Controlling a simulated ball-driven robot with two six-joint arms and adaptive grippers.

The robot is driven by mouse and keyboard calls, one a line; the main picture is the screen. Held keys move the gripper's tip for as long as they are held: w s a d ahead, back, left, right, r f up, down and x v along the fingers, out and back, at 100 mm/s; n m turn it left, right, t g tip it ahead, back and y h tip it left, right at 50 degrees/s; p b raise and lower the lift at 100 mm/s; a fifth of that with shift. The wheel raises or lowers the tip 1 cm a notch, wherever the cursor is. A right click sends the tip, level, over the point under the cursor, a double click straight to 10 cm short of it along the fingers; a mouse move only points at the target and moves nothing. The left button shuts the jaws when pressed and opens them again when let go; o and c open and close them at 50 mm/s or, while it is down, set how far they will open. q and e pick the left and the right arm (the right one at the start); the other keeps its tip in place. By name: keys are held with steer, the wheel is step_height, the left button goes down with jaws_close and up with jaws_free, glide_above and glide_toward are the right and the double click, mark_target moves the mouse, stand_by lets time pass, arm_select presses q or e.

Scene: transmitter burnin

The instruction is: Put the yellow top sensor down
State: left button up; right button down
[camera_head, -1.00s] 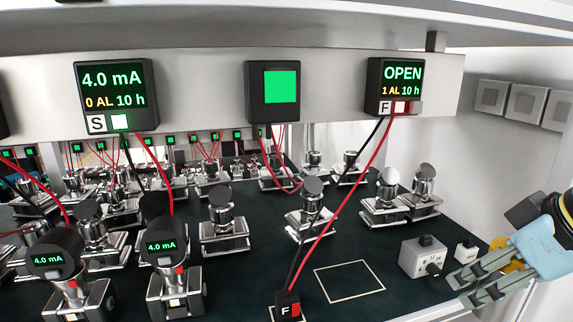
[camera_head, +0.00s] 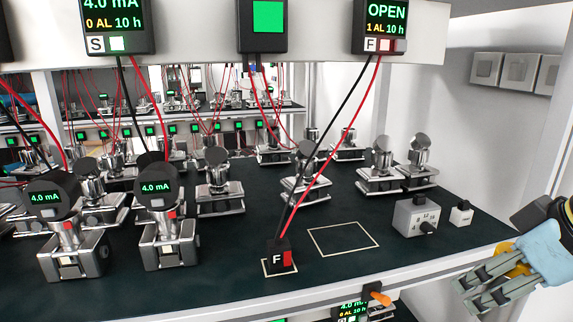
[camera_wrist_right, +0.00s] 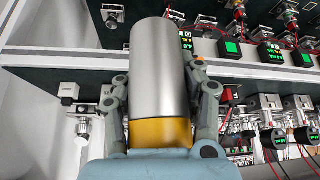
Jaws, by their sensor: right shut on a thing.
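The yellow top sensor (camera_wrist_right: 160,70) is a large silver cylinder with a yellow band at the end nearest my palm in the right wrist view. My right gripper (camera_wrist_right: 161,88) is shut on it, with fingers on both sides. In the head view my right gripper (camera_head: 470,291) is at the lower right, in front of the shelf's front edge. Only a yellow part of the sensor (camera_head: 506,246) shows there, behind the blue gripper body; the rest is hidden. My left gripper is not in view.
The dark shelf (camera_head: 400,255) has an empty white-outlined rectangle (camera_head: 343,239). Left of it stands a black connector marked F (camera_head: 278,257) with red and black leads. A grey dial box (camera_head: 416,217) and a small white box (camera_head: 461,213) stand to its right. Silver transmitters fill the left and back.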

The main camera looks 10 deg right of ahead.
step_height(320, 180, down, 15)
steer(key=b, duration=1.3)
